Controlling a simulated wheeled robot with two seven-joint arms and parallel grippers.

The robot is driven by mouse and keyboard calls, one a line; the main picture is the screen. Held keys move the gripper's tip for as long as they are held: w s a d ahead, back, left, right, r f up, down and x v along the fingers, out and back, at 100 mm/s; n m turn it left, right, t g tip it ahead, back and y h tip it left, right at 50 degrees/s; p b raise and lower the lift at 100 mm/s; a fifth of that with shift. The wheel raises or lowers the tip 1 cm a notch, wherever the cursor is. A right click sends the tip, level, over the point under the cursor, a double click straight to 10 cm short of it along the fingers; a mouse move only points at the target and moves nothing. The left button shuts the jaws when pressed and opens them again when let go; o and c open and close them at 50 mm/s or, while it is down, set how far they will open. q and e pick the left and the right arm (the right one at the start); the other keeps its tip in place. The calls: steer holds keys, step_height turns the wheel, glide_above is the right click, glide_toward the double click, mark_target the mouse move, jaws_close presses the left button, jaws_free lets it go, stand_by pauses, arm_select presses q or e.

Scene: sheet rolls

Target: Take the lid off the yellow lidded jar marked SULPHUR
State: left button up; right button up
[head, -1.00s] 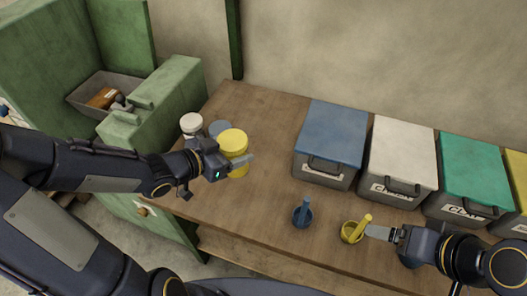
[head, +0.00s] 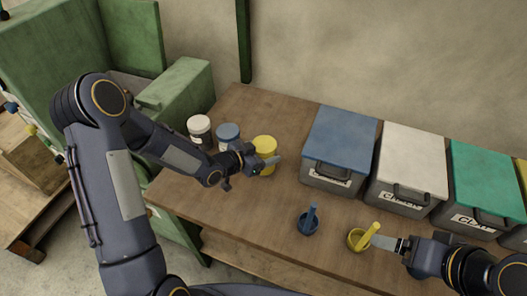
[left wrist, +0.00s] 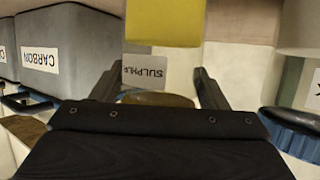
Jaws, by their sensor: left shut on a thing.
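The yellow jar (head: 266,143) stands out to the right of the other jars in the head view. In the left wrist view its label (left wrist: 145,72) reads SULPHUR, with yellow body (left wrist: 165,22) above and the shadowed lid (left wrist: 157,99) below, so the jar appears upside down there. My left gripper (head: 270,161) comes at it from the near side and is shut on it, a finger on each side near the lid end. I cannot tell if the jar touches the table. My right gripper (head: 380,243) is beside the yellow mortar; its finger gap cannot be seen.
A white jar (head: 199,126) and a blue-lidded jar (head: 228,133) stand left of it. A row of lidded boxes starts with the blue one (head: 341,135). A blue mortar (head: 307,226) and a yellow mortar (head: 357,240) stand near the front edge. Bare table lies between jar and boxes.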

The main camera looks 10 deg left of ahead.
arm_select(q)
steer(key=shift+f, duration=0.1)
steer(key=o, duration=1.9)
